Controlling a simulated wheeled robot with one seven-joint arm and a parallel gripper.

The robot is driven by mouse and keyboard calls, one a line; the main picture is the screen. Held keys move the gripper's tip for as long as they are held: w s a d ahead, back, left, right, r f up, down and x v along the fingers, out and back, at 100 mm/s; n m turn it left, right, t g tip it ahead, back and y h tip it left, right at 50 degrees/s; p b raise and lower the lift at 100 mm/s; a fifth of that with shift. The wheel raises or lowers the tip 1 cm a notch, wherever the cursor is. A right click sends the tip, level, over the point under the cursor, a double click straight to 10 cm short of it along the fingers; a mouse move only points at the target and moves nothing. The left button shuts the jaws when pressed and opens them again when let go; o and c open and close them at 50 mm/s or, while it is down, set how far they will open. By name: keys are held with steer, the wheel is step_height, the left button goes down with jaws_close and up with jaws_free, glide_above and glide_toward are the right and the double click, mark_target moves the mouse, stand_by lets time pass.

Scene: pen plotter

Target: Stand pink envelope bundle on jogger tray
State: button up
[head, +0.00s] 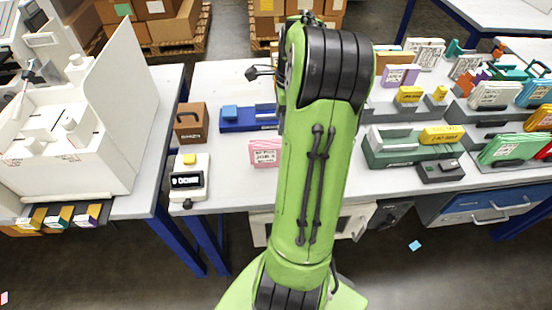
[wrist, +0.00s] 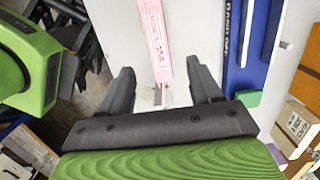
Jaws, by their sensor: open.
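The pink envelope bundle (head: 264,152) is on the white table, just left of my arm in the head view. It has a white label with dark print. In the wrist view the bundle (wrist: 155,35) shows as a narrow layered strip, seen edge-on. My gripper (wrist: 159,66) is open, its two dark fingers on either side of the strip's near end, with gaps. In the head view my arm hides the gripper. I cannot tell for sure which thing is the jogger tray; a green-and-grey tray (head: 383,158) stands right of my arm.
A blue unit (head: 236,126) with lettering is behind the bundle; it is at right in the wrist view (wrist: 236,65). A brown box (head: 190,122) and a display device (head: 188,188) are at left. Several envelope bundles and holders crowd the right side.

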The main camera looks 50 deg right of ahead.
mark_target(277, 144)
steer(key=f, duration=0.2)
steer(key=f+b, duration=0.1)
steer(key=f, duration=0.2)
steer(key=shift+w+a+f+b, duration=0.2)
steer(key=shift+a+f+b, duration=0.05)
steer(key=shift+f+b, duration=0.05)
steer(key=f+b, duration=0.1)
steer(key=f, duration=0.2)
steer(key=f+b, duration=0.1)
steer(key=f, duration=0.1)
steer(key=shift+w+a+f+b, duration=0.25)
steer(key=shift+w+a+b, duration=0.05)
steer(key=shift+a, duration=0.1)
steer(key=shift+r, duration=0.15)
jaws_close()
